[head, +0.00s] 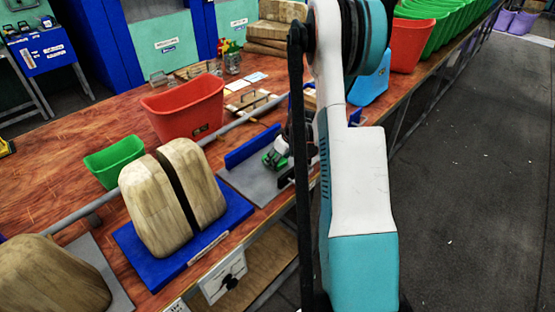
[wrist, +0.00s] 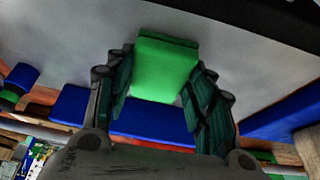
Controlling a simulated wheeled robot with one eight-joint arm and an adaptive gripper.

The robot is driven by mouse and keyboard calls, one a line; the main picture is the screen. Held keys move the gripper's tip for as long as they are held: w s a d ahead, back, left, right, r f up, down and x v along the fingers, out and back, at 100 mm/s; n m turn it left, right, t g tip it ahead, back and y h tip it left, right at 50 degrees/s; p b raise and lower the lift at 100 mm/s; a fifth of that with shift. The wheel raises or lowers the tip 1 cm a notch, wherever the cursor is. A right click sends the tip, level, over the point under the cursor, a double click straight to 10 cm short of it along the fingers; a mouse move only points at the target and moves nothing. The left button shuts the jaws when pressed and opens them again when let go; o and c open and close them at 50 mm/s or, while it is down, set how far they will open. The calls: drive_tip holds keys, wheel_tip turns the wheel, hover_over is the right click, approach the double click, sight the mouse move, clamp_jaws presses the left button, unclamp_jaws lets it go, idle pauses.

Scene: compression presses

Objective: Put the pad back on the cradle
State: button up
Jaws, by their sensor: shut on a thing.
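The pad, a bright green block (wrist: 166,68), is held between the two dark fingers of my gripper (wrist: 163,82) in the wrist view. In the head view my gripper (head: 281,150) is partly hidden behind my arm, with a bit of green pad (head: 271,160) at its tip. It is low over a grey plate (head: 247,185) with a blue upright bar (head: 252,146) along its back. A blue bar (wrist: 150,126) also shows beyond the pad in the wrist view. I cannot tell which blue part is the cradle, nor whether the pad touches the plate.
To the left, a split wooden block (head: 158,210) stands on a blue base (head: 160,272). A red bin (head: 187,108) and a small green bin (head: 115,160) stand behind it. A grey rail runs along the wooden bench. The floor at right is clear.

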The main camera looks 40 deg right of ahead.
drive_tip(key=o, duration=1.1)
drive_tip(key=shift+f, duration=0.1)
drive_tip(key=p+v, duration=0.3)
drive_tip(key=v, duration=0.9)
